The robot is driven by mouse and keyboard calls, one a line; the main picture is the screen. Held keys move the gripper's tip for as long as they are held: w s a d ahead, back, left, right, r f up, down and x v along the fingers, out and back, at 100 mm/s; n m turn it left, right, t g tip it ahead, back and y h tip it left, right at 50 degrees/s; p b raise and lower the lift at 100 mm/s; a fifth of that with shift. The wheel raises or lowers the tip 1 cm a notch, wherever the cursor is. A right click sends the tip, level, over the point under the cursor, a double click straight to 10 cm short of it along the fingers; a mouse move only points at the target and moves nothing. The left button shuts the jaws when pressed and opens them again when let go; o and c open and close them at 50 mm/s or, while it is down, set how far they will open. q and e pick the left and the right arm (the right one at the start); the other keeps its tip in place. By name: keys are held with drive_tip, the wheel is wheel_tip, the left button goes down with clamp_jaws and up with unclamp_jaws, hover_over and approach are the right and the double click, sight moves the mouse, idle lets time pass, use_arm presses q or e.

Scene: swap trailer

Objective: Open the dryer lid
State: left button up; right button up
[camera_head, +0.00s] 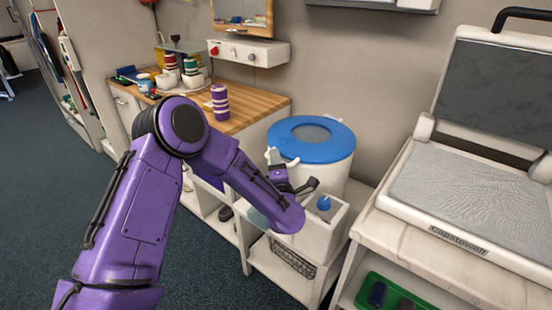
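The dryer (338,172) is a round white drum against the wall, right of the wooden counter. Its blue lid (340,148) lies flat on top and is shut, with a round grey window in the middle. A small white fitting (270,156) shows at the lid's near left edge. My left gripper (290,172) is just in front of the drum, below the lid's near edge. My purple wrist partly hides it, so I cannot tell whether it is open or touches the fitting. My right gripper is not in view.
A white box (322,232) with a blue-topped item (323,203) stands in front of the drum. A machine marked Capstowell (470,195) stands open at right. The wooden counter (262,103) at left holds stacked purple (219,103) and other cups. Dark floor is clear at left.

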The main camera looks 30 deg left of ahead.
use_arm(q)
drive_tip(key=shift+w+a, duration=0.25)
drive_tip(key=shift+w, duration=0.05)
